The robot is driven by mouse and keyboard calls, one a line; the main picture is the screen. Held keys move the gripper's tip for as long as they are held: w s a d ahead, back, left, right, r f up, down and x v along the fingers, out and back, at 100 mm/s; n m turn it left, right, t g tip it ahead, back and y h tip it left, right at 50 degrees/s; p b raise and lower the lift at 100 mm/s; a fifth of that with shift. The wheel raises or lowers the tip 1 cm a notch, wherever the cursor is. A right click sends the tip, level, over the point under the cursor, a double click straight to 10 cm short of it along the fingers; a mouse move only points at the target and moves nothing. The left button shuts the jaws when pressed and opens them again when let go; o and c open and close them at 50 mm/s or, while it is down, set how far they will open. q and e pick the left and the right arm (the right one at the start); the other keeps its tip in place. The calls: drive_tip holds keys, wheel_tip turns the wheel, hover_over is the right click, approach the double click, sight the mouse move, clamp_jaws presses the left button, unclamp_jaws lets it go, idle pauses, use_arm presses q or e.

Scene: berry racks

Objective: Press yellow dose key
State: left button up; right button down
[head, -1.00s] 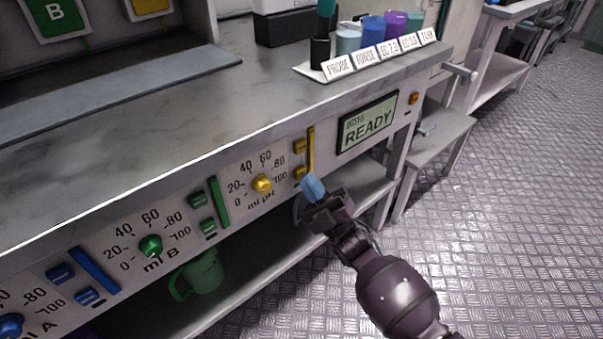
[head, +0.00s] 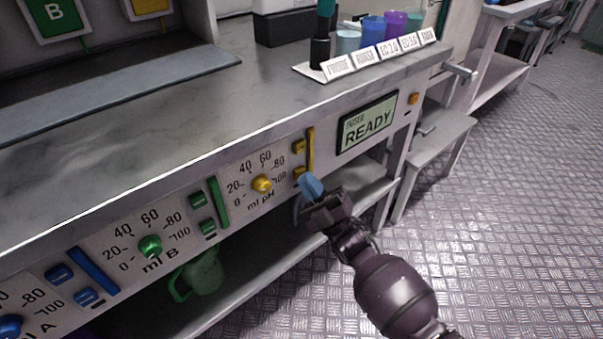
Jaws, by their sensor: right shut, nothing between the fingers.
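The yellow keys sit on the bench's front panel, right of the yellow knob (head: 261,184) on the pH dial. The upper yellow key (head: 298,147) is fully in view; the lower yellow key (head: 298,172) shows just above my fingertips. A yellow vertical bar (head: 310,148) runs beside them. My right gripper (head: 311,187) is shut and empty, its blue fingertips at or just below the lower key. I cannot tell whether they touch it. The display (head: 367,124) to the right reads READY. My left gripper is not in view.
A green knob (head: 150,246) and green keys lie further left on the panel, then blue keys (head: 59,274). A green jug (head: 203,273) stands on the shelf below. Cups and a label strip (head: 370,57) stand on the bench top. The floor at right is clear.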

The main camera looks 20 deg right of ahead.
drive_tip(key=shift+w, duration=0.15)
idle(0.5)
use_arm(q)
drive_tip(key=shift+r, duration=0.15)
use_arm(e)
drive_tip(key=shift+s+d, duration=0.25)
drive_tip(key=shift+s, duration=0.55)
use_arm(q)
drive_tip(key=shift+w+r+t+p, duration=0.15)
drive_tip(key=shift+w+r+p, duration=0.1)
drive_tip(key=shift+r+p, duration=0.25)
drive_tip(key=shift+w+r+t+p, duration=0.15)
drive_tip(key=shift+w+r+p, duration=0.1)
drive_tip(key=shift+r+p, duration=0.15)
use_arm(e)
drive_tip(key=shift+s+d, duration=0.3)
drive_tip(key=shift+s, duration=0.5)
drive_tip(key=shift+s+d, duration=0.25)
drive_tip(key=shift+s, duration=0.5)
drive_tip(key=shift+s+d, duration=0.3)
drive_tip(key=shift+s, duration=0.5)
